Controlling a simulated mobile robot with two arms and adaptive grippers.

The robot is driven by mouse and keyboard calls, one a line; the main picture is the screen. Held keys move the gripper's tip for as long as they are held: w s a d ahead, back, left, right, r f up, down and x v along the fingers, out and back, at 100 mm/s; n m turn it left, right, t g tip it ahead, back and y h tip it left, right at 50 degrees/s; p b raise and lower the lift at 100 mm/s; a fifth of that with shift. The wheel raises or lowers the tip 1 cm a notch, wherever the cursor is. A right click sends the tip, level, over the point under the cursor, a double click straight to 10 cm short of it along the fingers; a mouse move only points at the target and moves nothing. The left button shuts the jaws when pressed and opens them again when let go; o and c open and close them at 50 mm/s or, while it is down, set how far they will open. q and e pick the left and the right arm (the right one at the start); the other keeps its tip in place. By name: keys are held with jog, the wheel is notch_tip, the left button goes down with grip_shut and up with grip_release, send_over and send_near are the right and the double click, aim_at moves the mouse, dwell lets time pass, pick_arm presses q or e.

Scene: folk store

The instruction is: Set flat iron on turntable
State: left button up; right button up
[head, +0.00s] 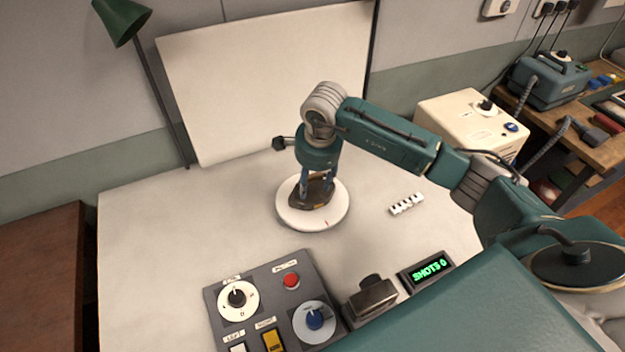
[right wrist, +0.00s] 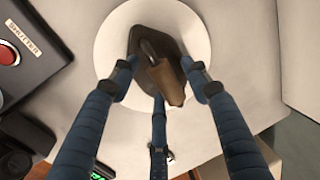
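The flat iron (head: 318,195), dark brown with a tan part, is over the round white turntable (head: 285,213) on the pale table. In the right wrist view the iron (right wrist: 165,82) lies within the outline of the white disc (right wrist: 108,38). It looks level and seems to rest on the disc. My right gripper (head: 317,186) points down at the iron. In the right wrist view its three blue fingers (right wrist: 157,75) stand spread around the iron, with their tips close to its sides. Whether they press on it is unclear. My left gripper is not in view.
A control panel (head: 265,287) with knobs and buttons sits at the table's front, beside a small "SHOTS 0" display (head: 427,271). A white notched strip (head: 406,204) lies right of the turntable. A white backboard (head: 265,80) and green lamp (head: 121,20) stand behind. The table's left is clear.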

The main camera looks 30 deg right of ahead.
aim_at(317, 199)
jog(key=shift+r, duration=0.1)
jog(key=shift+r, duration=0.25)
notch_tip(317, 199, up, 11)
jog(key=s+b, duration=0.2)
jog(key=b, duration=0.2)
jog(key=shift+s, duration=0.15)
